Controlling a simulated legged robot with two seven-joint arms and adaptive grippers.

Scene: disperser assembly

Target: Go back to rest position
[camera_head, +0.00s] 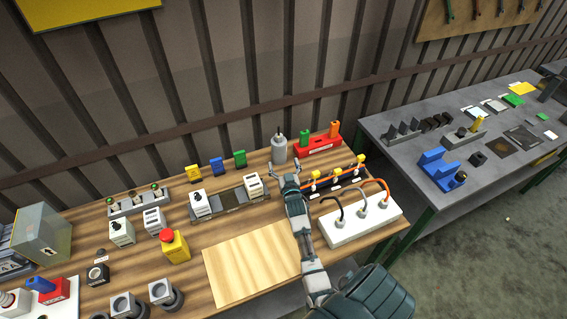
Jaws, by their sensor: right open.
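My right arm reaches up from the bottom of the view over the wooden workbench (232,268). My right gripper (285,174) is open, just in front of a grey cylinder with a thin top (279,150). I see nothing held between its fingers. Whether the fingers touch anything is too small to tell. My left gripper is not in view.
A white block with cables (362,222) and a black block with yellow connectors (338,184) stand right of my forearm. A red holder (318,146) is behind. A yellow box with a red button (175,246) stands left. A grey table (420,207) is at the right.

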